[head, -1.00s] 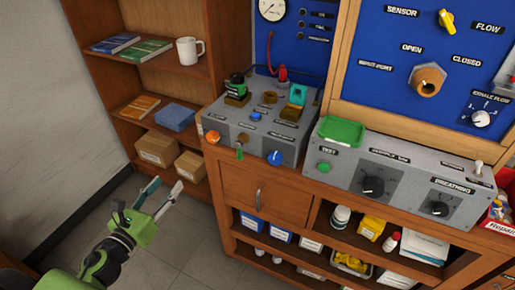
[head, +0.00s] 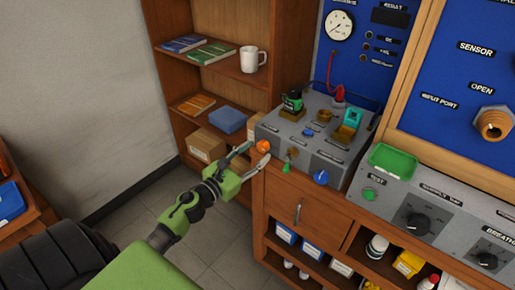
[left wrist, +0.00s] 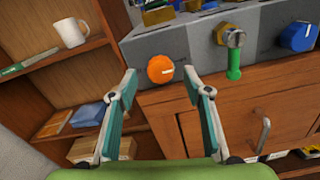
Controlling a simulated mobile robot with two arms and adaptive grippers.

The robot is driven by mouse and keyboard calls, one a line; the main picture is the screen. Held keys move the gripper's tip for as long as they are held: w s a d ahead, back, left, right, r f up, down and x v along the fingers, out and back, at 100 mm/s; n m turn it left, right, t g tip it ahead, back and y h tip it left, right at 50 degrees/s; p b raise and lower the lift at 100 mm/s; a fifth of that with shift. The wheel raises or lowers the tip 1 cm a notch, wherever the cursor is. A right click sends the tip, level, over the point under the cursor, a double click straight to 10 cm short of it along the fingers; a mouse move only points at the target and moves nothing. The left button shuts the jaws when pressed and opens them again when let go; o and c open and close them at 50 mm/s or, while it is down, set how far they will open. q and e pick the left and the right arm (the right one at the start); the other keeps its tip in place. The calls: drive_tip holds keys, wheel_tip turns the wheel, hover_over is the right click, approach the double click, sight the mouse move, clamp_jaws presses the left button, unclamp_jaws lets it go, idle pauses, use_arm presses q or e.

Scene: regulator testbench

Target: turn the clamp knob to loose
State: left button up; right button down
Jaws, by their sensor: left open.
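The orange knob (head: 263,147) on the front left of the grey bench box (head: 327,160) appears to be the clamp knob; its label is not readable now. It also shows in the left wrist view (left wrist: 160,69), round with a pale line on its face. My left gripper (head: 256,153) is open, with its fingers pointing at the knob. In the left wrist view the fingertips (left wrist: 160,76) stand on either side of the knob, with gaps on both sides. I cannot tell how far the knob is beyond the tips. My right gripper is not in view.
A green lever (left wrist: 234,62) and a blue knob (left wrist: 298,37) stick out of the box to the right of the orange knob. A wooden drawer (head: 297,207) lies below. Shelves with a white mug (head: 252,59) and books stand behind on the left.

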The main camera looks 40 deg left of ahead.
use_arm(q)
drive_tip(key=shift+w+d, duration=0.1)
drive_tip(key=shift+w, duration=0.8)
drive_tip(key=c, duration=1.1)
